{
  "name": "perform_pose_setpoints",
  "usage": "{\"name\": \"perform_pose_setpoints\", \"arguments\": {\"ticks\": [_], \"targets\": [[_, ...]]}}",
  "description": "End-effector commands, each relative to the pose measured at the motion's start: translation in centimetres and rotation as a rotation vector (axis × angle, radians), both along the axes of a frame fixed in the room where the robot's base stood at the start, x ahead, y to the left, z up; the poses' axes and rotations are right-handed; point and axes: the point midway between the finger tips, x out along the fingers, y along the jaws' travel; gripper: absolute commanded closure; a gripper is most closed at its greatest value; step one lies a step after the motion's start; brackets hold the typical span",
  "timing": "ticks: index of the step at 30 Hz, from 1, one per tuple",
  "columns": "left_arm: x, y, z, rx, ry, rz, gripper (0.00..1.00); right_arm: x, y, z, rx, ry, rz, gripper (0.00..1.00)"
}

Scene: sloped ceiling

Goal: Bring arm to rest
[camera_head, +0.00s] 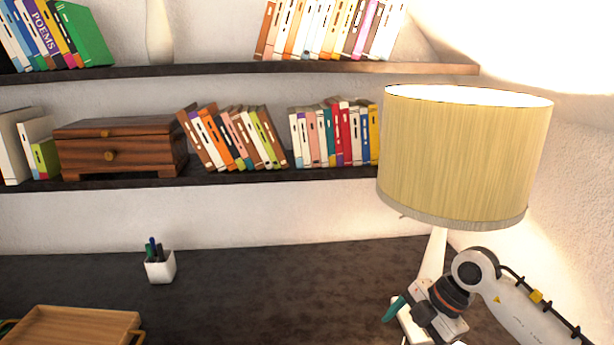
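My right arm comes in from the lower right, and its gripper (408,322) is low in front of the lamp. A small teal piece (394,309) shows at the gripper's end; I cannot tell whether it is part of the gripper or something held. The finger opening is not clear from this angle. My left gripper is out of view.
A lamp with a yellow shade (462,155) stands close behind my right arm. On the dark desk (255,290) are a white pen cup (161,268) and a wooden tray (75,325). Shelves above hold books and a wooden box (120,145). The desk's middle is clear.

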Motion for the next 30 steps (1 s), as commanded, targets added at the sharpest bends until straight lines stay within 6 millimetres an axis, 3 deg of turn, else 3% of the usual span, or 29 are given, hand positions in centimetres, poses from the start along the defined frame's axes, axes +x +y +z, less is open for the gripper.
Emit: {"name": "perform_pose_setpoints", "arguments": {"ticks": [1,3,6,9,11,14,16,20,23,26,30], "targets": [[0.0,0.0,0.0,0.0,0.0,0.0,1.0,-0.8,3.9,-0.2,0.153,-0.051,0.077,0.1],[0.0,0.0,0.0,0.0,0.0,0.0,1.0,-1.7,8.4,0.8,0.368,-0.14,0.145,0.1],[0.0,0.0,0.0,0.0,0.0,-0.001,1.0,-2.9,13.2,3.6,0.666,-0.276,0.169,0.1],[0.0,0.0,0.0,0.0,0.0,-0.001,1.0,-3.6,15.6,7.0,0.934,-0.414,0.103,0.1],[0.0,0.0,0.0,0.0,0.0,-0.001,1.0,-3.6,16.0,9.0,1.076,-0.493,0.023,0.1],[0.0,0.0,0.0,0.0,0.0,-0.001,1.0,-3.2,15.0,11.5,1.26,-0.612,-0.178,0.1],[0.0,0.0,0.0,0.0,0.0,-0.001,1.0,-2.6,13.2,12.4,1.344,-0.68,-0.36,0.1],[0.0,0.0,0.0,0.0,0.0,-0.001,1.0,-1.7,8.7,11.3,1.384,-0.747,-0.755,0.1],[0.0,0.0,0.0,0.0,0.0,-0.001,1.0,-1.8,4.9,8.1,1.308,-0.736,-1.073,0.1],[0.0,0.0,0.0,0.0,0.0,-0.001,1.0,-3.1,1.7,3.4,1.148,-0.659,-1.368,0.1],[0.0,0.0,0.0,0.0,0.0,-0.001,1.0,-7.7,-1.1,-4.3,0.83,-0.451,-1.672,0.1]]}}
